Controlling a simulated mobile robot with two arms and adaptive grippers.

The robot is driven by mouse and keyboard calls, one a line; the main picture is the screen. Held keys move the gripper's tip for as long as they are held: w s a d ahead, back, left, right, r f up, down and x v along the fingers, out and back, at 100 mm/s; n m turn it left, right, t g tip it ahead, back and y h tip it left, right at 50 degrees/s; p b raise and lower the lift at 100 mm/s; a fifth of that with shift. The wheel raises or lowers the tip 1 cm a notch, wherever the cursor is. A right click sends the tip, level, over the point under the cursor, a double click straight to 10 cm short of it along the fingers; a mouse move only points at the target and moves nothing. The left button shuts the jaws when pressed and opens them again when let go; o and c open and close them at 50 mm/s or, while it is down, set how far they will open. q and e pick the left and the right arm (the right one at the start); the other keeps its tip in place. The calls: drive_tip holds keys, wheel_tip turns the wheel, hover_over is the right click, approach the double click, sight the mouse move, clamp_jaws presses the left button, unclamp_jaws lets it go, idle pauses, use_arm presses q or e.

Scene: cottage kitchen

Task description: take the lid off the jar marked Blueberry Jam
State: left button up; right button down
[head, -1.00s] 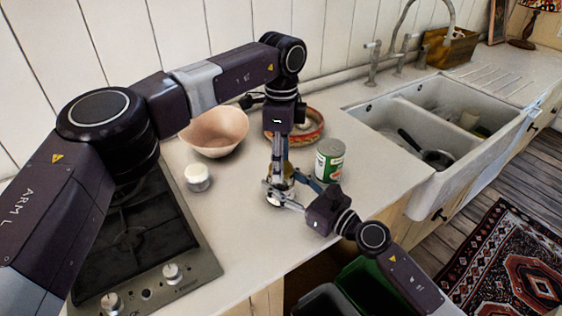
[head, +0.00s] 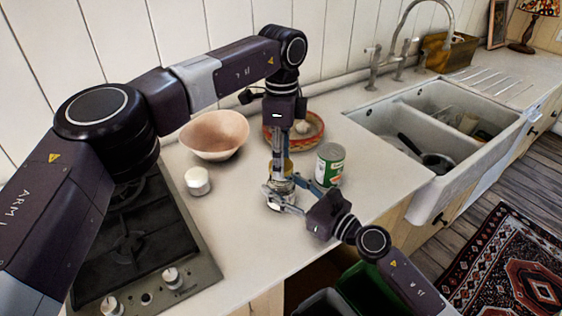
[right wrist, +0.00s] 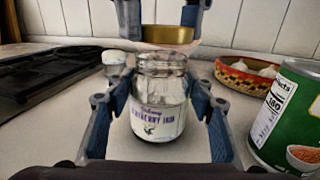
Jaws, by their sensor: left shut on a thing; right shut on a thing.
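The glass jar marked Blueberry Jam (right wrist: 160,103) stands upright on the counter in the right wrist view, its threaded mouth uncovered. My right gripper (right wrist: 163,112) is shut around its body from both sides. The gold lid (right wrist: 167,34) is just above the mouth, with a small gap between them. My left gripper (right wrist: 162,12) is shut on the lid from above. In the head view my left gripper (head: 281,168) points down over my right gripper (head: 281,196), and the jar is mostly hidden between the fingers.
A green-labelled can (head: 329,166) stands close right of the jar. A white-lidded jar (head: 197,181) stands left, near the hob (head: 140,245). A pink bowl (head: 214,135) and a patterned dish (head: 318,130) are behind. The front counter is clear.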

use_arm(q)
drive_tip(key=shift+r, duration=0.1)
drive_tip(key=shift+r, duration=1.95)
use_arm(e)
drive_tip(key=shift+r, duration=0.1)
drive_tip(key=c, duration=0.9)
unclamp_jaws()
drive_tip(key=shift+o, duration=0.2)
